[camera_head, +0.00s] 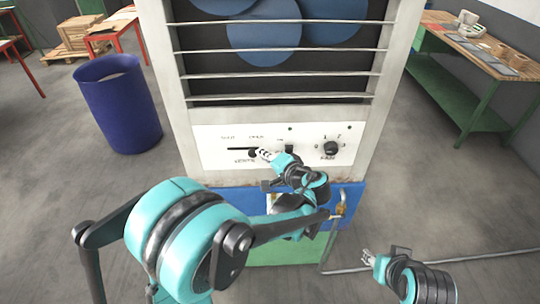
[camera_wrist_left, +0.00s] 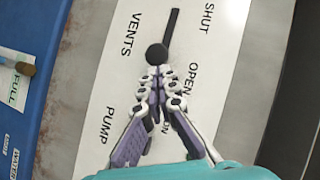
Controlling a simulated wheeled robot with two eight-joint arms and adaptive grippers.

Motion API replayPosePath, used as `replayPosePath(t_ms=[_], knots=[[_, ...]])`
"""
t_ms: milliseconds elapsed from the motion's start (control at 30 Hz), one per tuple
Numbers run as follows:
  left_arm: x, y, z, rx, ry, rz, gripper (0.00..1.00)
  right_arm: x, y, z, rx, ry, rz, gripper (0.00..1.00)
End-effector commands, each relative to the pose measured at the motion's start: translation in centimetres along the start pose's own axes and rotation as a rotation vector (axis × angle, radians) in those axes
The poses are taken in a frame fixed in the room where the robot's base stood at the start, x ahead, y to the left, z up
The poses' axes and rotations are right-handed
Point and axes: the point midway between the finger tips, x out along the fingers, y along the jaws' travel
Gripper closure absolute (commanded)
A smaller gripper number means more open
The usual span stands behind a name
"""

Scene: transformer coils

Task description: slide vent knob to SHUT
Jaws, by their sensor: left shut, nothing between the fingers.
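The vent knob (camera_wrist_left: 157,55) is a round black knob at the OPEN end of a dark straight slot (camera_wrist_left: 173,22) on the white control panel (camera_head: 215,150). The slot runs from there to the SHUT label, which lies left in the head view. My left gripper (camera_head: 264,154) is shut and empty, at the right end of the slot. In the left wrist view its fingertips (camera_wrist_left: 162,74) are right beside the knob on the side away from SHUT; I cannot tell whether they touch. My right gripper (camera_head: 368,257) hangs low at the right, away from the panel.
A black rotary dial (camera_head: 330,148) and a small switch (camera_head: 289,148) sit right of the slot. Metal bars (camera_head: 280,98) cross the opening above. A blue bin (camera_head: 118,105) stands left and a green workbench (camera_head: 450,80) right. The floor between is clear.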

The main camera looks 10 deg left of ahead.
Motion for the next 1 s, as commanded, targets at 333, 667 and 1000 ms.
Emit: replayPosePath(t_ms=[333, 667, 1000], knots=[[0.2, -0.2, 0.3, 0.0, -0.001, 0.0, 1.0, 0.0, 0.0, 0.0, 0.0, 0.0, 0.0, 0.6], [3.0, -2.8, 4.7, 0.0, -0.003, -0.001, 1.0, 0.0, 0.0, 0.0, 0.0, 0.0, 0.0, 0.6], [3.3, -3.0, 5.0, 0.001, 0.0, 0.0, 1.0, 0.0, 0.0, 0.0, 0.0, 0.0, 0.0, 0.6]])
